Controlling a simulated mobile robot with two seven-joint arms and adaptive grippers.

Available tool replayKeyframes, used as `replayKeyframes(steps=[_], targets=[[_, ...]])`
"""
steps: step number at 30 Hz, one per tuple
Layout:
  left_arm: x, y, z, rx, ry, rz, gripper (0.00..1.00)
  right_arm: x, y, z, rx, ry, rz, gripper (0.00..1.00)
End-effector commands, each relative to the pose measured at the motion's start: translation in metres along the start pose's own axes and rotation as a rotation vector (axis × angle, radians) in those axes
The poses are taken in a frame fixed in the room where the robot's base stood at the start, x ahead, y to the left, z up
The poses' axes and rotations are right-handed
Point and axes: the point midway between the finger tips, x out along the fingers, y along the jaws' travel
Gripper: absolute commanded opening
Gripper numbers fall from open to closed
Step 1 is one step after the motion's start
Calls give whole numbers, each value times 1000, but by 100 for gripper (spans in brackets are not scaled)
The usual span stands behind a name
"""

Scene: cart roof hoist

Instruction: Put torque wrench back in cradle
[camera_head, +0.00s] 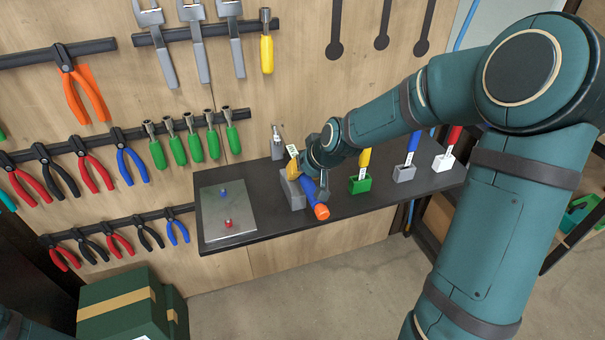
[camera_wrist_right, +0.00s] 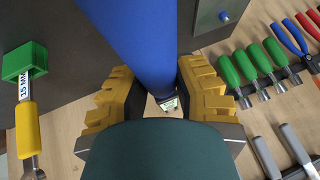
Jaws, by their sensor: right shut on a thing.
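My right gripper (camera_head: 307,176) reaches over the dark shelf from the right and is shut on the torque wrench, which has a blue handle (camera_head: 309,190) and an orange end (camera_head: 321,212). The wrench is tilted, with its orange end toward the shelf's front edge. In the right wrist view the blue handle (camera_wrist_right: 145,40) lies between the yellow-padded fingers (camera_wrist_right: 152,98). A grey cradle (camera_head: 291,192) stands on the shelf just below and beside the gripper. I cannot tell whether the wrench touches it. My left gripper is not in view.
Right of the gripper, green (camera_head: 360,185), grey (camera_head: 404,174) and white (camera_head: 444,162) holders carry yellow, blue and red-handled tools. A metal plate (camera_head: 228,222) with two knobs lies left. A silver-topped piece (camera_head: 277,142) stands behind.

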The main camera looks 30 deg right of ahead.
Motion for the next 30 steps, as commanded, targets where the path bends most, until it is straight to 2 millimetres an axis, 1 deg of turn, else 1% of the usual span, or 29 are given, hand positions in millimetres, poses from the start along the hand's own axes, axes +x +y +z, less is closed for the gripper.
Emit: replayKeyframes(steps=[3, 15, 30], targets=[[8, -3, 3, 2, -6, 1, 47, 0, 0, 0, -3, 20, -1, 0], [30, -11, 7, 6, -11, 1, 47, 24, 8, 14, -4, 17, -1, 0], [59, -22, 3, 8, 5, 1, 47, 51, 18, 30, -3, 17, -1, 0]])
